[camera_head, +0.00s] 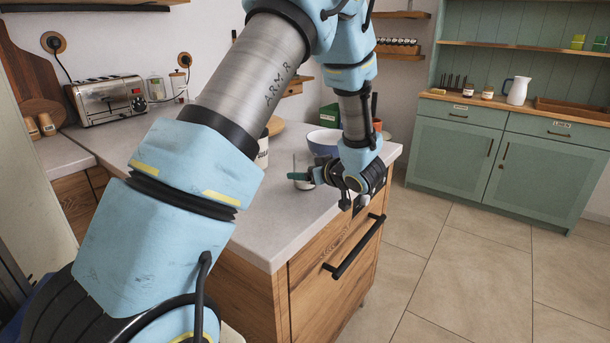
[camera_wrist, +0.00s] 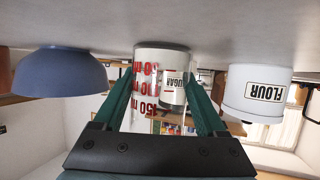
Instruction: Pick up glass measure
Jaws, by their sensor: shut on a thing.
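The glass measure (camera_wrist: 148,92) is a clear cylinder with red volume markings, seen upside down in the wrist view. My gripper (camera_wrist: 160,78) is shut on it, with one green finger on each side. In the head view the glass measure (camera_head: 302,163) is small and partly hidden by my gripper (camera_head: 302,176), at the countertop (camera_head: 240,225) near its right end. I cannot tell whether its base touches the countertop.
A blue bowl (camera_wrist: 58,76) and a white flour canister (camera_wrist: 262,95) flank the glass measure. A sugar canister (camera_wrist: 175,88) shows behind it. A toaster (camera_head: 108,102) stands at the back left. The front of the countertop is clear. A green cabinet (camera_head: 500,150) stands across the floor.

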